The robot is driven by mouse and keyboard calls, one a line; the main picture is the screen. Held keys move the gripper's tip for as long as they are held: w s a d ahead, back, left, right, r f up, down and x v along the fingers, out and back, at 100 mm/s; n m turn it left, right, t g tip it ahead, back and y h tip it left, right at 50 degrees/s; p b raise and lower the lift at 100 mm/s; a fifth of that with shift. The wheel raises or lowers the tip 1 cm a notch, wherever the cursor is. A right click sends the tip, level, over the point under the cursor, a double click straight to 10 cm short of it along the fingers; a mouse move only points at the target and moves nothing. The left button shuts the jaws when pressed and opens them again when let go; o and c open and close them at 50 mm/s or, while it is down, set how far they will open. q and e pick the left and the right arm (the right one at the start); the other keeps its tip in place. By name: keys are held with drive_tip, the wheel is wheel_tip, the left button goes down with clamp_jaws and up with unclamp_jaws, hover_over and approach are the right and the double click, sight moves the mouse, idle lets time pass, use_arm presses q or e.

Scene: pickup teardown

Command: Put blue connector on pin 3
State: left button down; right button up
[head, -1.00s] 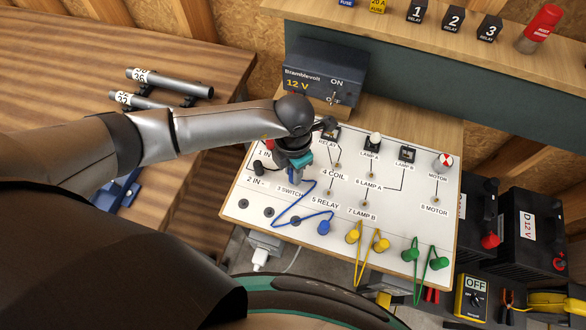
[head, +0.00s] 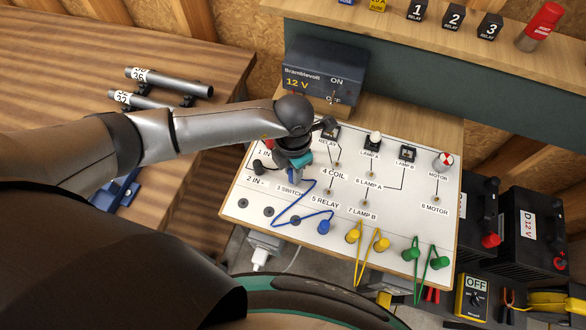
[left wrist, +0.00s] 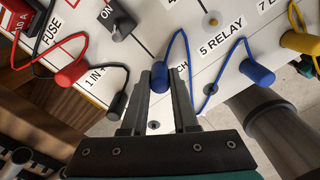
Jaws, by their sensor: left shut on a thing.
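My left gripper (head: 296,172) is over the "3 SWITCH" area of the white board (head: 400,225). In the left wrist view its fingers (left wrist: 160,92) are shut on a blue connector (left wrist: 159,80) by the "3 SWITCH" label, which they partly hide. I cannot tell whether this connector is seated on pin 3 or just above it. A blue wire (head: 288,208) runs from it to a second blue connector (head: 324,227), below "5 RELAY"; that connector also shows in the left wrist view (left wrist: 259,75). My right gripper is not in view.
Yellow connectors (head: 382,244) and green connectors (head: 410,254) sit along the board's lower edge. Red (left wrist: 70,73) and black (left wrist: 117,106) plugs are close left of the fingers. The power supply (head: 322,75) stands behind the board.

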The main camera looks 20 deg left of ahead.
use_arm(q)
drive_tip(key=shift+f+b, duration=0.55)
drive_tip(key=shift+f, duration=0.2)
drive_tip(key=shift+r, duration=0.1)
drive_tip(key=c, duration=0.6)
unclamp_jaws()
wheel_tip(320, 180, up, 15)
drive_tip(key=shift+r, duration=0.15)
